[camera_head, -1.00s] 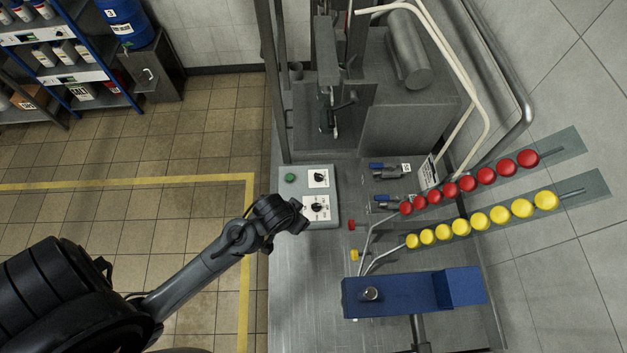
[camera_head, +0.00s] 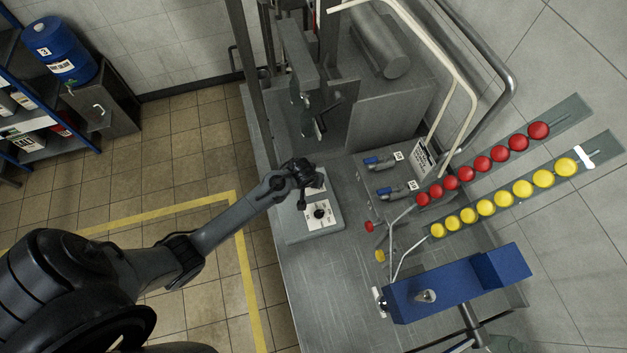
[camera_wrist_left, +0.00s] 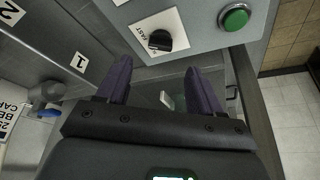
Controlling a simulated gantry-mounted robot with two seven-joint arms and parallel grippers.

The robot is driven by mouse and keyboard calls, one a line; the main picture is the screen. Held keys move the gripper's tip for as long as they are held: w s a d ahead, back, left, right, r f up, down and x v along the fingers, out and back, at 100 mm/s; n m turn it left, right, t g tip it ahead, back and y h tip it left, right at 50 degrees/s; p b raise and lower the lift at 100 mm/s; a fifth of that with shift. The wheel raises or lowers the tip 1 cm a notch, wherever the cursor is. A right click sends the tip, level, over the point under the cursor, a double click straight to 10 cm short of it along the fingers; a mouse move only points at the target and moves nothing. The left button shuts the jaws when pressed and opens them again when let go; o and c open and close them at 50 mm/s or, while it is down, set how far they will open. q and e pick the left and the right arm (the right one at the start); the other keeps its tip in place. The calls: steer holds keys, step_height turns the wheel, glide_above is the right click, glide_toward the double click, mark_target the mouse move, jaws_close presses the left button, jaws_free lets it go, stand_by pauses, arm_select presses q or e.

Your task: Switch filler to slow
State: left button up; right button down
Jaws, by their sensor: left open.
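The control box (camera_head: 325,228) is light grey and stands on the steel table. Its lower dial (camera_head: 319,213) shows in the head view, while the upper dial and green button are mostly hidden by my arm. In the left wrist view a black knob (camera_wrist_left: 160,40) sits on a white plate lettered FAST, with a green button (camera_wrist_left: 234,17) beside it. My left gripper (camera_head: 306,190) is over the upper part of the box. Its two dark fingers (camera_wrist_left: 160,72) are apart and empty, pointing toward the knob and not touching it. My right gripper is not in view.
Blue-handled valves (camera_head: 380,161) lie right of the box. Rows of red caps (camera_head: 483,164) and yellow caps (camera_head: 486,207) run up the right side. A blue unit (camera_head: 455,284) stands at the lower right. A steel tank (camera_head: 375,45) and uprights stand behind the box.

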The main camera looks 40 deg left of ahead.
arm_select(q)
steer(key=x, duration=0.6)
steer(key=shift+b+x, duration=0.3)
steer(key=shift+x, duration=0.6)
steer(key=c, duration=1.1)
steer(key=shift+o, duration=0.2)
